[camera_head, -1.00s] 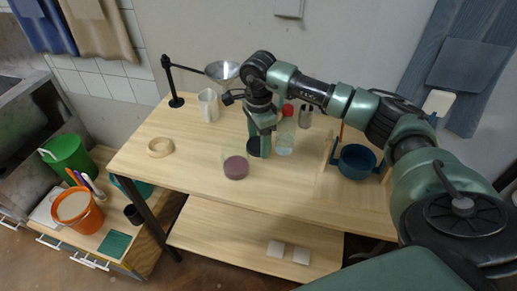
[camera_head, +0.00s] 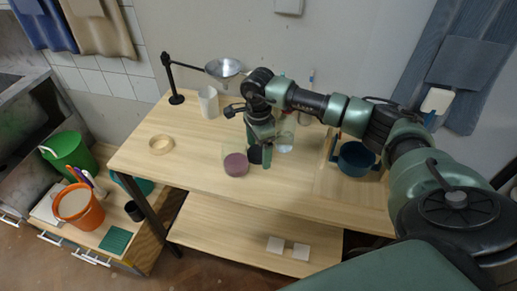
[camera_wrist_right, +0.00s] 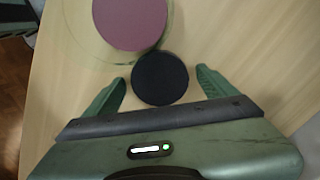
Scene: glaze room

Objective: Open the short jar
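A clear glass jar with a purple round disc (camera_head: 236,166) in it stands near the front middle of the table; the disc and the faint glass rim also show in the right wrist view (camera_wrist_right: 130,22). Just right of it is a dark round disc (camera_head: 254,155), lid-like; I cannot tell whether it tops a jar. My right gripper (camera_head: 259,160) points down at this dark disc. In the right wrist view its open fingers (camera_wrist_right: 161,75) stand either side of the disc (camera_wrist_right: 160,80), with gaps visible. My left gripper is not in view.
A clear vessel (camera_head: 284,146) stands close right of the gripper. A blue pot (camera_head: 356,159) is further right. A white cup (camera_head: 208,102), a funnel on a stand (camera_head: 223,69) and a wooden ring (camera_head: 160,145) are on the left. The table's front left is clear.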

